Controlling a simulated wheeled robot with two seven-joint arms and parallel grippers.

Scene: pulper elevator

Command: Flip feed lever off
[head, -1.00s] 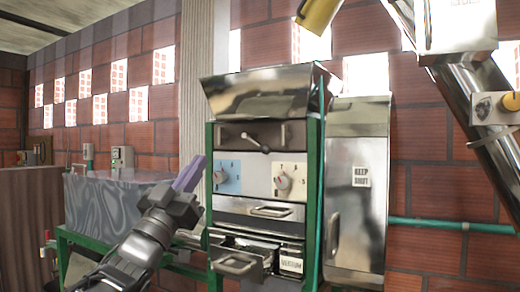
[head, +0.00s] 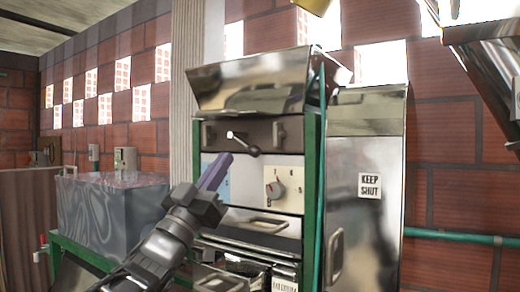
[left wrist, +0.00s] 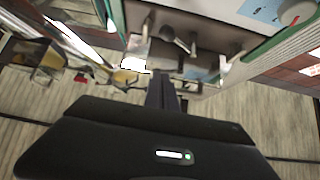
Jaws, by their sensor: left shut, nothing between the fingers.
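The lever (head: 241,142), with a pale pivot and a dark knob, sits on the dark panel below the hopper of the steel machine. Its arm slants down to the right. My left gripper (head: 217,168), with purple fingers, is shut and empty, below and left of the lever knob in the head view. It looks apart from the lever, though the depth is hard to judge. In the left wrist view the lever (left wrist: 177,40) shows upside down beyond the dark fingers (left wrist: 163,92). My right gripper is not in view.
Below the lever are a dial (head: 273,190) on a cream plate and a blue plate (head: 213,175) partly behind my gripper. A grey tank (head: 105,212) stands left. Green posts (head: 312,160) frame the machine.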

